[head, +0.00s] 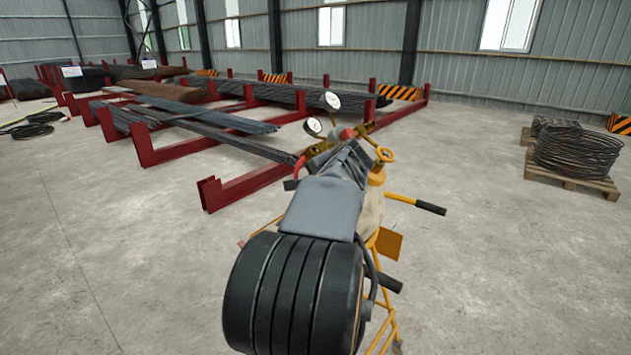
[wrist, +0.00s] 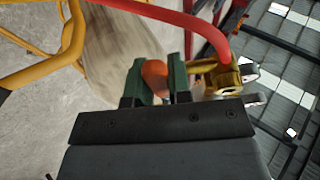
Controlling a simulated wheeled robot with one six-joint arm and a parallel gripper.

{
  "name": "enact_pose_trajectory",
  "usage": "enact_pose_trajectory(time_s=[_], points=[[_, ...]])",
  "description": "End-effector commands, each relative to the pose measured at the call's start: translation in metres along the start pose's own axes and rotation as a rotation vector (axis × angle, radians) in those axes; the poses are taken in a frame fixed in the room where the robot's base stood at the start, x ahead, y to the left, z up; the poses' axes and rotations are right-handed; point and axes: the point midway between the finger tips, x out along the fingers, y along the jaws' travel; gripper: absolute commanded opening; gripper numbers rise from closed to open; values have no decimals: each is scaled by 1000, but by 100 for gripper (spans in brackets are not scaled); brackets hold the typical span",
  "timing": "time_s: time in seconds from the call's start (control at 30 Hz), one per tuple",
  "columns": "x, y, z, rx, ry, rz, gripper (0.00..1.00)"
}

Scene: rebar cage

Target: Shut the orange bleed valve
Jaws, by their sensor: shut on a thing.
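In the wrist view, the rounded orange grip of the bleed valve (wrist: 154,76) sits between the two green fingers of my gripper (wrist: 158,68). The fingers are shut on it, one on each side. The valve's lower part and stem are hidden by the fingers and the dark gripper body. A brass fitting (wrist: 222,78) and a red curved hose or bar (wrist: 185,20) lie just to the right and above.
Yellow frame tubes (wrist: 72,35) stand close by on the left in the wrist view. Red racks (head: 240,187) with rebar stand behind; a pallet (head: 570,180) of wire coils is right. Open floor lies between.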

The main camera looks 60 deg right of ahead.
Motion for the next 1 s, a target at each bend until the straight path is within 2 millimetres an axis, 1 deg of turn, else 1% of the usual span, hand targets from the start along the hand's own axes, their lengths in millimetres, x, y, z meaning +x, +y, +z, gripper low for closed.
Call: enact_pose_trajectory(time_s=[0.03, 0.2, 0.3, 0.5, 0.6, 0.67, 0.77, 1.0], points=[[-1, -2, -1, 3, 4, -5, 21], [-1, -1, 0, 1, 2, -3, 37], [0, -1, 0, 1, 1, -2, 45], [0, -1, 0, 0, 0, -1, 45], [-5, 0, 0, 0, 2, -2, 45], [-11, 0, 0, 0, 4, -3, 45], [-27, 0, 0, -1, 5, -4, 45], [-77, 0, -1, 0, 6, -3, 45]])
